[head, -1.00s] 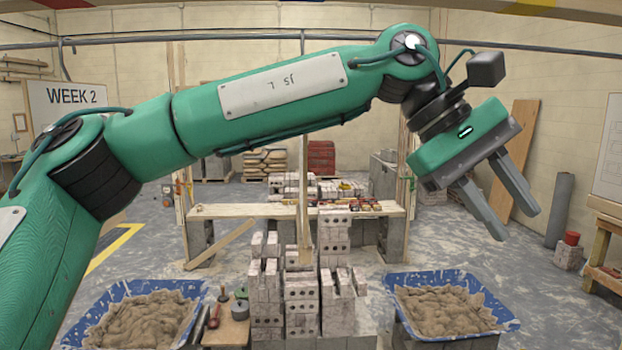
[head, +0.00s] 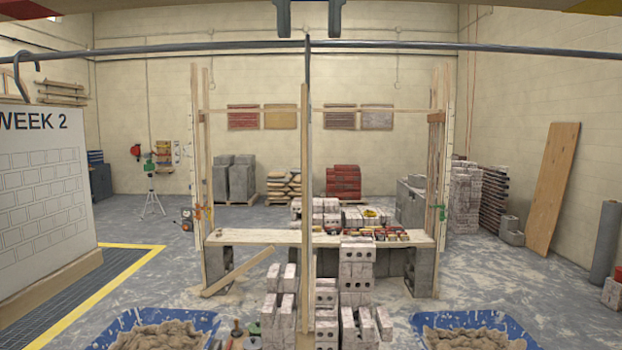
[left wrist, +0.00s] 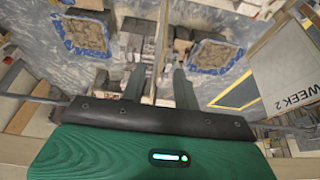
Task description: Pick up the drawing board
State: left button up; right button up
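A white board marked "WEEK 2" (head: 45,185), with a brick pattern drawn on it, stands at the left edge of the head view, partly cut off. Its lower edge meets a tan ledge. It also shows at the right of the left wrist view (left wrist: 287,62). My left gripper (head: 309,20) shows only as two fingertips, at the top centre of the head view. In the left wrist view its fingers (left wrist: 159,74) are spread apart with nothing between them. It is clear of the board, well to its right in the head view. My right gripper is not in view.
Blue mortar tubs (head: 165,330) (head: 475,332) stand at lower left and lower right. Stacked bricks (head: 357,275) and a plank bench (head: 260,237) fill the middle. A rail (head: 200,48) crosses the top.

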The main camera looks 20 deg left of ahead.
pick_arm(q)
jog(key=b, duration=0.1)
send_over(306, 127)
jog(key=w, duration=0.2)
notch_tip(306, 127, down, 6)
jog(key=r, duration=0.1)
jog(key=x, duration=0.4)
jog(key=p+x, duration=0.1)
jog(key=shift+w+a+f, duration=0.15)
jog(key=shift+a+f, duration=0.15)
jog(key=shift+a, duration=0.15)
jog(key=shift+w+f, duration=0.15)
jog(key=shift+f, duration=0.25)
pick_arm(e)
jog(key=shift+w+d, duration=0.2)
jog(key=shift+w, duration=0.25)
pick_arm(q)
jog(key=shift+d, duration=0.1)
grip_shut()
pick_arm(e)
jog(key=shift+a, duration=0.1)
